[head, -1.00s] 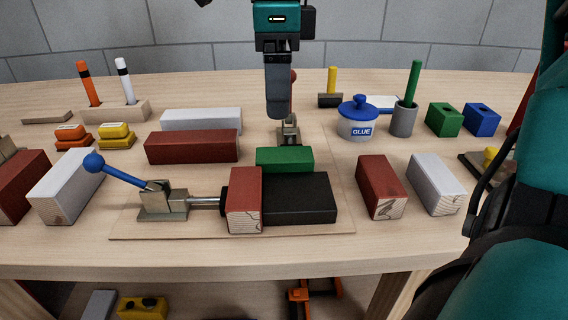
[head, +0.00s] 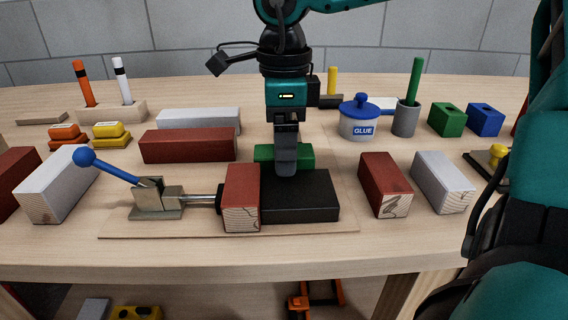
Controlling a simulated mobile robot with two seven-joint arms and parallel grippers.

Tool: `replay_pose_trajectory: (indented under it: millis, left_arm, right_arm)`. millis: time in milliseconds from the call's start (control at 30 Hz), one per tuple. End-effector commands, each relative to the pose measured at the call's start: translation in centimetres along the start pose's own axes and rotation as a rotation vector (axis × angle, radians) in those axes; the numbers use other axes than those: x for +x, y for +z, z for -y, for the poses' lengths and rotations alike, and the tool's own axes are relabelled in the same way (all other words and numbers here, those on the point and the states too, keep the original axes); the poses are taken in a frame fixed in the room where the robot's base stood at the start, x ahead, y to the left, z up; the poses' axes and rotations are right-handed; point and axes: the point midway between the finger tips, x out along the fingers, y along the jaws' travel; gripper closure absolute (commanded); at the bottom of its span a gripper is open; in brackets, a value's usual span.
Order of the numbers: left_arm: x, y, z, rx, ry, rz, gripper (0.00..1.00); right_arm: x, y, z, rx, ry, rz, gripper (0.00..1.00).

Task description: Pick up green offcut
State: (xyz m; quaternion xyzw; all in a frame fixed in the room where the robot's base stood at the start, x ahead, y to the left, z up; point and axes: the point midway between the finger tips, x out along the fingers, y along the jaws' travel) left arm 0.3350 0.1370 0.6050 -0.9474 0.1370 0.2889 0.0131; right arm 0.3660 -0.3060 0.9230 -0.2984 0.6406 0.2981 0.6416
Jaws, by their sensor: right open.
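The green offcut (head: 306,157) lies on the thin board (head: 340,224), just behind a black block (head: 301,195). My right gripper (head: 286,160) points down over the middle of the offcut. Its open jaws are at the offcut's height, and the near finger covers part of its front. The far finger is hidden, so I cannot tell whether either finger touches the offcut. My left gripper is not in view.
A toggle clamp with a blue knob (head: 84,156) presses toward a red block (head: 241,198) beside the black block. A long red batten (head: 188,146) lies to the left. Red (head: 384,182) and white (head: 443,181) blocks, and a glue pot (head: 360,119), stand to the right.

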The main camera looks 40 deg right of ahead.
Motion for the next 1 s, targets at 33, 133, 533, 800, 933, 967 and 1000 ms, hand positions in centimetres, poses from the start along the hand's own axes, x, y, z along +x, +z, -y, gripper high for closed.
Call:
replay_pose_trajectory:
  millis: [33, 133, 533, 800, 933, 967, 1000]
  left_arm:
    - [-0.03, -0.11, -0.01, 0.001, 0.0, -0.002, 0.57]
    - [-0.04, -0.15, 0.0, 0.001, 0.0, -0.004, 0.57]
    - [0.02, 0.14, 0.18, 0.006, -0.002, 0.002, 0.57]
    - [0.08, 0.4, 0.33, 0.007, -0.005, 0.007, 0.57]
    - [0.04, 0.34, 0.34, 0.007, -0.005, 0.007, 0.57]
    - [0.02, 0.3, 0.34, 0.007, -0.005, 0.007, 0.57]
    - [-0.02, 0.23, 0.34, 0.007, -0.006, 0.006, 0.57]
  right_arm:
    - [-0.04, 0.0, 0.0, 0.0, 0.0, 0.0, 0.24]
    - [-0.06, 0.01, 0.01, 0.0, 0.0, 0.0, 0.34]
    - [-0.08, 0.01, 0.01, 0.0, 0.0, 0.0, 0.72]
    - [-0.1, 0.02, 0.01, 0.0, -0.001, 0.0, 0.85]
    - [-0.25, 0.03, 0.02, 0.0, -0.001, 0.0, 0.85]
    - [-0.36, 0.03, 0.03, 0.0, -0.002, 0.001, 0.85]
    - [-0.57, 0.04, 0.04, 0.0, -0.002, 0.001, 0.85]
